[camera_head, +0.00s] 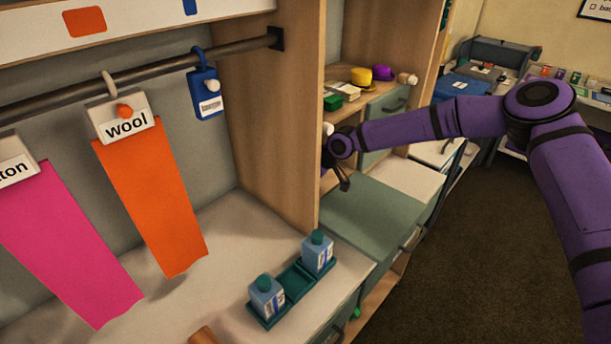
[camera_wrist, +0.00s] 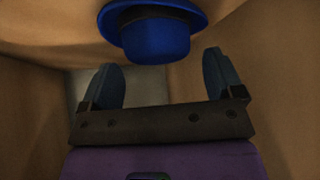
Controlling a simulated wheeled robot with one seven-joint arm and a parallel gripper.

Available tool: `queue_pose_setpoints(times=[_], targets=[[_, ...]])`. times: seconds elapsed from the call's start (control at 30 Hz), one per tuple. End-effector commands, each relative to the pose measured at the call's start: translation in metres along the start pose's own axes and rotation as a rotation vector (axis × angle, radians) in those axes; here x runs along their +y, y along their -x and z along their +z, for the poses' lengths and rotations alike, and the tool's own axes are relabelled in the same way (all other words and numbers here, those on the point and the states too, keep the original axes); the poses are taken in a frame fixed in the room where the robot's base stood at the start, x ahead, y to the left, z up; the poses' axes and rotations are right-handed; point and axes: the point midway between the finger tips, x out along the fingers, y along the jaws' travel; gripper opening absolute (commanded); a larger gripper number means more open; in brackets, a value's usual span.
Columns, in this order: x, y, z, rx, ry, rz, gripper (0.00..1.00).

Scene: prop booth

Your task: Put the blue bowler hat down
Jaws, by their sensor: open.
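The blue bowler hat (camera_wrist: 156,40) is at the top middle of the wrist view, its brim toward the top edge and its rounded crown toward my gripper. A dark band runs around it. My gripper (camera_wrist: 162,72) is open, with one finger on each side of the picture. The crown is just past the fingertips, and neither finger is seen touching it. The hat appears to be against a tan surface, but I cannot tell the exact contact. In the head view my gripper (camera_head: 343,179) is beside a wooden upright, partly hidden. The hat does not show there.
Tan walls close in on both sides in the wrist view. In the head view a wooden panel (camera_head: 270,120) stands left of my gripper. A green counter top (camera_head: 370,220) below is bare. A shelf behind holds a yellow hat (camera_head: 361,77) and a purple hat (camera_head: 383,73).

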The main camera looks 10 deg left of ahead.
Motion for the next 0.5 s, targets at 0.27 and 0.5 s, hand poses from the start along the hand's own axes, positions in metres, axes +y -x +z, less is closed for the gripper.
queue_pose_setpoints(times=[0.27,0.5], targets=[[0.001,0.042,-0.004,-0.001,0.001,0.003,0.87],[0.001,0.073,-0.004,-0.001,0.000,0.001,0.87]])
